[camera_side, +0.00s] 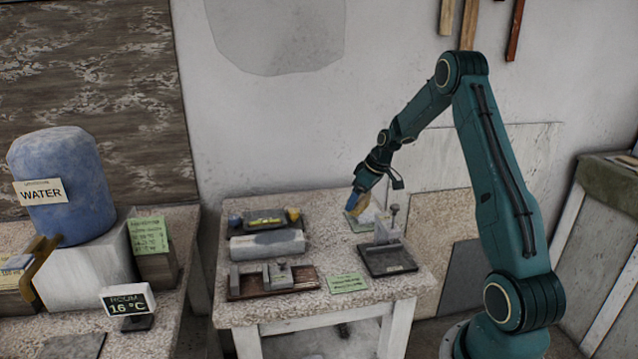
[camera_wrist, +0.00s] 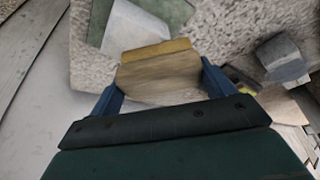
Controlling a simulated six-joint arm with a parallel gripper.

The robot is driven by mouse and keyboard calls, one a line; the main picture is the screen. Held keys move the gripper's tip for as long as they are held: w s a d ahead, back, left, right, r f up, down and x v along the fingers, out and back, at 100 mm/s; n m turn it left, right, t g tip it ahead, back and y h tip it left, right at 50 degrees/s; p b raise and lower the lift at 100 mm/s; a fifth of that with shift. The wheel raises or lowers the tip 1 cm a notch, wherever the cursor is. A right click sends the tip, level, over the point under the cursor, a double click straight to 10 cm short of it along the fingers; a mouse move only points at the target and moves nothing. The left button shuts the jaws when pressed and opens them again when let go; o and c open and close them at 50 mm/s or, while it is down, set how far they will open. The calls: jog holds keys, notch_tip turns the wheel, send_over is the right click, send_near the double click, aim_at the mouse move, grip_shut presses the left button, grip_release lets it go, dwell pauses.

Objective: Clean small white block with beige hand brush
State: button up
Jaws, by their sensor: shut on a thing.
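The beige hand brush (camera_wrist: 160,76) is held between the two blue fingers of my gripper (camera_wrist: 160,70). A yellowish strip, probably its bristles, shows along its far edge. In the side view, my gripper (camera_side: 362,186) points down over the back right of the table with the brush (camera_side: 356,204) below it. The small white block (camera_wrist: 132,27) lies just beyond the brush in the wrist view, on a grey-green mat (camera_wrist: 178,10). The brush hides its near side, so I cannot tell whether they touch. The block is hard to make out in the side view.
A dark-based metal stand (camera_side: 388,260) is just in front of my gripper. A clamp-like tool on a brown board (camera_side: 272,282) and a green note (camera_side: 348,283) lie at the front.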

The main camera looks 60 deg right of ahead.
jog(key=shift+d+r, duration=0.1)
jog(key=shift+d, duration=1)
jog(key=shift+d, duration=1.1)
jog(key=shift+a, duration=0.1)
jog(key=shift+a, duration=1)
jog(key=shift+a, duration=0.1)
jog(key=shift+a, duration=1)
